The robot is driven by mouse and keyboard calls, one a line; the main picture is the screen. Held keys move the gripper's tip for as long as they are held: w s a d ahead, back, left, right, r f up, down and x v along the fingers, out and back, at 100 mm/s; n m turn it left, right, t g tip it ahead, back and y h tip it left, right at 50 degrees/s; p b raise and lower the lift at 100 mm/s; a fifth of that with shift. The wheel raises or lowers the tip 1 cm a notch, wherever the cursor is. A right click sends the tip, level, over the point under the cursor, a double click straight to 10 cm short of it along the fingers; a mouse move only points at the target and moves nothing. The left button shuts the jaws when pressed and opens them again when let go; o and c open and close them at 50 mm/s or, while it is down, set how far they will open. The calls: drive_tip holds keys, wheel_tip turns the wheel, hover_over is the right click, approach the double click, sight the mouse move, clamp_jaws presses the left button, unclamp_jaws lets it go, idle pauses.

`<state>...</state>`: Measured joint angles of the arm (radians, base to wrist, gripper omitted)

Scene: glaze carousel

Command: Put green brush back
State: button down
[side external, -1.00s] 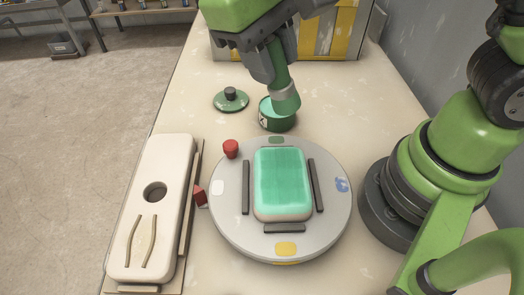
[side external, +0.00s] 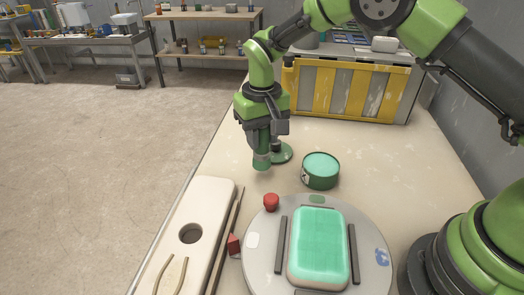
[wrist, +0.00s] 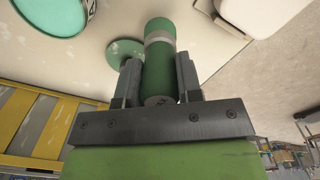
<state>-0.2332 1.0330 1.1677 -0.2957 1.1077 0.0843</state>
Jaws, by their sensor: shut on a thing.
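My gripper (side external: 263,145) is shut on the green brush (side external: 262,161), a thick green cylinder with a pale band, held roughly upright. In the wrist view the brush (wrist: 160,60) sits between both jaws. The brush's lower end is near the table, left of the glaze pot (side external: 320,178); I cannot tell if it touches. The pot is open, with teal glaze inside. Its green lid (side external: 284,153) lies behind the brush, partly hidden. A cream slab (side external: 207,210) with a round hole (side external: 190,233) lies at the front left.
The grey turntable (side external: 372,232) carries a teal-glazed tile (side external: 318,245) between dark bars. A red knob (side external: 271,202) stands by its rim, and a small red block (side external: 233,244) is beside the slab. A yellow-and-grey crate (side external: 345,88) closes the back.

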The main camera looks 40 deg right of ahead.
sight(262, 149)
drive_tip(key=shift+f, duration=1.8)
drive_tip(key=shift+f, duration=0.2)
drive_tip(key=c, duration=0.8)
unclamp_jaws()
drive_tip(key=shift+r, duration=0.15)
